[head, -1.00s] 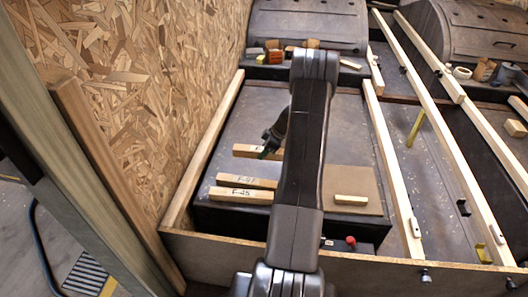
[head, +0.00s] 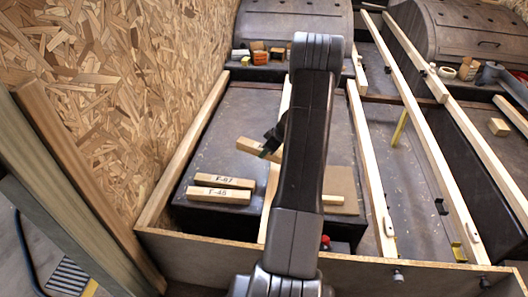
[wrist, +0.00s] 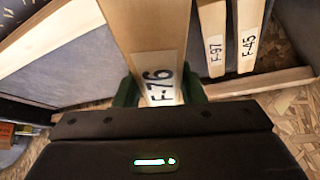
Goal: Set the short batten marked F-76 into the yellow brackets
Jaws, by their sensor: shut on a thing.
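The short batten marked F-76 (wrist: 158,35) is pale wood with a white label in the wrist view. It runs up out of my gripper (wrist: 161,92), whose green fingertips close on either side of its labelled part. In the head view my gripper (head: 270,145) is partly hidden behind my arm, and the batten (head: 250,146) sticks out tilted to its left. A small yellow bracket (head: 459,252) shows at the lower right, near the front board. A thin yellow piece (head: 400,128) stands farther back; I cannot tell whether it is a bracket.
Battens F-97 (head: 222,181) and F-45 (head: 220,196) lie on the dark box at left. A lighter panel (head: 343,182) with a small block lies right of my arm. Long rails (head: 368,165) run away from the front board (head: 210,247). The chipboard wall (head: 110,100) is close at left.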

